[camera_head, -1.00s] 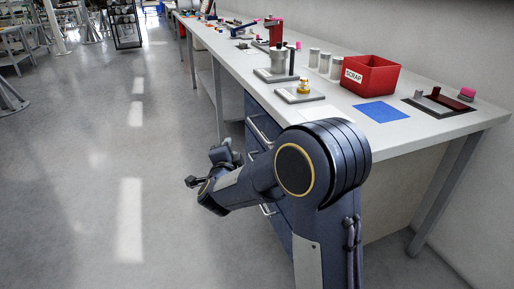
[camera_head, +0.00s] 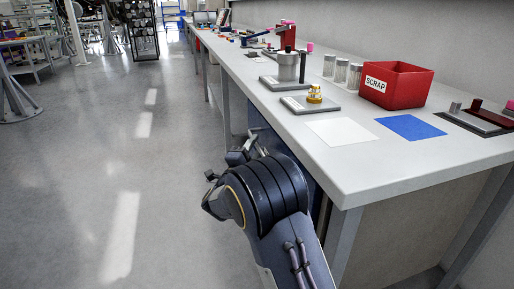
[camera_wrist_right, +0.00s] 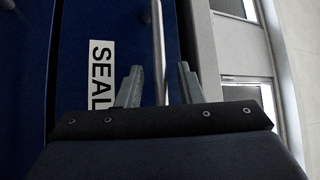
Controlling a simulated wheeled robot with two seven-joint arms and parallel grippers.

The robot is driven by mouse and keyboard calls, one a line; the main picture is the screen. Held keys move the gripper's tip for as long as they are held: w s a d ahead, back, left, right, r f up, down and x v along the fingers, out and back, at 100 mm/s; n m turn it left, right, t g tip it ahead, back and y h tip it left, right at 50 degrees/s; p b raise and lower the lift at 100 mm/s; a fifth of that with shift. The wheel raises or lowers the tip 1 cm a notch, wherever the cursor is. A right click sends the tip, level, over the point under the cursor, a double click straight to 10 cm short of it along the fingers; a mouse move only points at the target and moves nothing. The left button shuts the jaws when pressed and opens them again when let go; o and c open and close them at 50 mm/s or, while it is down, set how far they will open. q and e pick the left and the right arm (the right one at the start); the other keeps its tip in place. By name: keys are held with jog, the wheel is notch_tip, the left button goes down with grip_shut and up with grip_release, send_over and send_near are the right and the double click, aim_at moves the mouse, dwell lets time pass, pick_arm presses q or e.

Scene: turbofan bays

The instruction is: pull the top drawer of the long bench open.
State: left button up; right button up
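The long bench (camera_head: 365,172) runs along the right of the head view. Its blue drawer unit is mostly hidden there behind my right arm. In the right wrist view, a blue drawer front (camera_wrist_right: 80,25) lies next to the grey bench edge, with a white label (camera_wrist_right: 101,72) reading "SEAL", partly covered. Its metal bar handle (camera_wrist_right: 158,40) runs between the two fingers of my right gripper (camera_wrist_right: 160,88). The fingers are apart, one on each side of the bar. The right gripper shows small in the head view (camera_head: 242,152), by the bench front. My left gripper is not in view.
On the bench top stand a red SCRAP bin (camera_head: 397,84), metal cylinders (camera_head: 341,70), a brass fitting on a plate (camera_head: 314,94), a white sheet (camera_head: 342,131) and a blue sheet (camera_head: 411,127). The floor (camera_head: 75,190) left of the bench is clear.

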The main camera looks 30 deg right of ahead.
jog(key=shift+w+d+r, duration=0.15)
jog(key=shift+w+d, duration=0.15)
jog(key=shift+d, duration=0.2)
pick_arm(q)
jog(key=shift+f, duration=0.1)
pick_arm(e)
jog(key=shift+c, duration=0.2)
grip_shut()
jog(key=shift+a, duration=0.1)
